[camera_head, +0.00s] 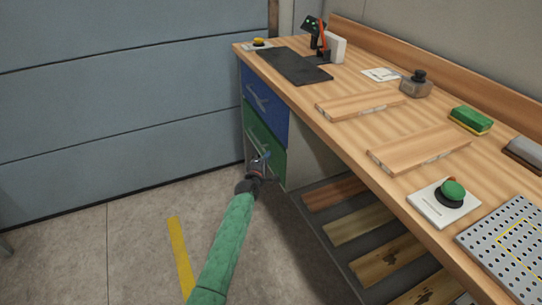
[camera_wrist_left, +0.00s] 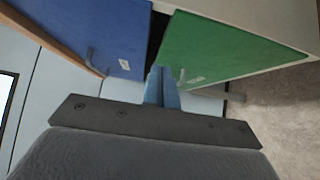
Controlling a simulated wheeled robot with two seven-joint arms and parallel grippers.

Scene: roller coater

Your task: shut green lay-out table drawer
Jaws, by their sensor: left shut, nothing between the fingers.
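The green drawer (camera_head: 262,143) is the lower drawer at the left end of the wooden lay-out table (camera_head: 352,92). Its front fills the upper right of the left wrist view (camera_wrist_left: 225,50), with a small grey handle and a label. A dark gap shows between it and the blue drawer (camera_head: 265,102); I cannot tell exactly how far out the green drawer stands. My left gripper (camera_head: 264,158) is in front of the green front, near its handle. Its blue fingers (camera_wrist_left: 162,85) are together and empty; contact with the drawer is unclear. My right gripper is out of view.
The blue drawer sits above the green one, with its own handle. A slatted lower shelf (camera_head: 345,222) lies right of the drawers. The tabletop holds a black mat (camera_head: 293,66), wooden boards and a green button box (camera_head: 446,203). The floor (camera_head: 130,240) in front is clear.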

